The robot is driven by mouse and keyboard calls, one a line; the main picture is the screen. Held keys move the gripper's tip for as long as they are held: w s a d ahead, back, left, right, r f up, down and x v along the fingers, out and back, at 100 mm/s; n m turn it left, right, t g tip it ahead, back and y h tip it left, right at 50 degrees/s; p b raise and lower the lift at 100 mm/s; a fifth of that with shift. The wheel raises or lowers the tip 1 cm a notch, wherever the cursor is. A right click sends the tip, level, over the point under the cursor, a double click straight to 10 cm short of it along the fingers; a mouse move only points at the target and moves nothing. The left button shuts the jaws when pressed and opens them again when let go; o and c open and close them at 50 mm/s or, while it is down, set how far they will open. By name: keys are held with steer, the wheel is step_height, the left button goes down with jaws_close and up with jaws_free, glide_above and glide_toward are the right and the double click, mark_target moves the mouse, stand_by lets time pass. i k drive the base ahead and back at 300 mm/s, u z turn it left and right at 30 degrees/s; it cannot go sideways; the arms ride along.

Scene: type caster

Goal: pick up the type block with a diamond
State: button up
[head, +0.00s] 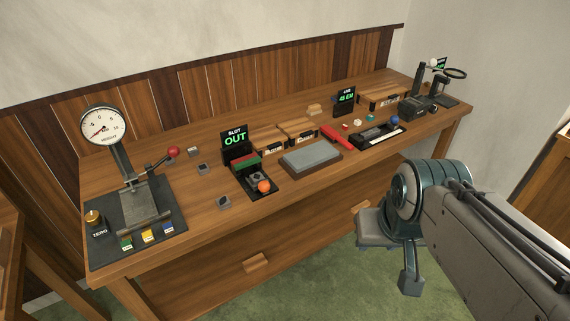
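Small grey blocks with dark faces lie loose on the wooden bench: one near the back (193,152), one in the middle (202,168) and one nearer the front (223,202). They look like type blocks. Their marks are too small to read, so I cannot tell which has a diamond. My gripper (393,250) hangs in front of the bench at the right, apart from these blocks. Its fingers are not clear enough to tell open from shut, and I see nothing held in it.
A dial gauge press (104,127) with a red-knobbed lever stands at the left. A slot device (235,143) reading OUT and a grey stone slab (311,157) are mid-bench. A display (345,99), small coloured cubes and a magnifier stand (419,104) are at the right.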

mark_target(256, 177)
steer(key=z, duration=0.15)
steer(key=i, duration=0.65)
steer(key=u, duration=0.65)
steer(key=i, duration=0.6)
steer(key=u, duration=0.65)
